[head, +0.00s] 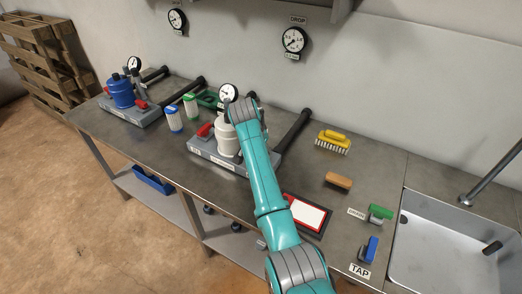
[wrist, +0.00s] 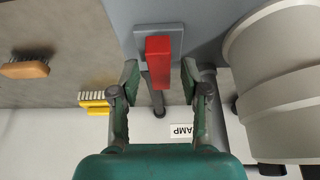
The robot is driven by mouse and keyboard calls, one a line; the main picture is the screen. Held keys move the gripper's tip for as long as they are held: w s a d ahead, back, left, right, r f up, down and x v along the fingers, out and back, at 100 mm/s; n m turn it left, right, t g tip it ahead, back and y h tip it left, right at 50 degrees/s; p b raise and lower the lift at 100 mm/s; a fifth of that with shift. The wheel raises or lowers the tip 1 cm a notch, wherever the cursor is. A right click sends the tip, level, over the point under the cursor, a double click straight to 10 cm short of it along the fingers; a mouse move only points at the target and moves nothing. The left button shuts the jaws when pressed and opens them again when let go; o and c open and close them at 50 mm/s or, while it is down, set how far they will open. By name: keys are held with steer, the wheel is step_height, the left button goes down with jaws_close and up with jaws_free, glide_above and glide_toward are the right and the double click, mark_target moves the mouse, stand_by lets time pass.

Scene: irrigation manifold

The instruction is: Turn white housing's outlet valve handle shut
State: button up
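The white housing (head: 226,138) stands on a grey base plate (head: 202,150) on the bench, partly behind my arm in the head view. Its pale body (wrist: 282,75) fills the right side of the wrist view. A red valve handle (wrist: 158,60) beside it shows between my fingertips, roughly in line with a dark pipe. My gripper (wrist: 160,76) is open, one finger on each side of this handle, with gaps visible; contact is not evident. Another red handle (head: 204,130) is on the housing's left in the head view. My arm hides the right-hand handle there.
A blue housing (head: 121,92) with red handles stands further left. A gauge (head: 228,92) rises behind the white housing. Brushes (head: 333,141), a red-framed board (head: 305,213) and a sink (head: 440,245) are to the right.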

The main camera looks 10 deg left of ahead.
steer(key=v, duration=1.2)
stand_by(0.5)
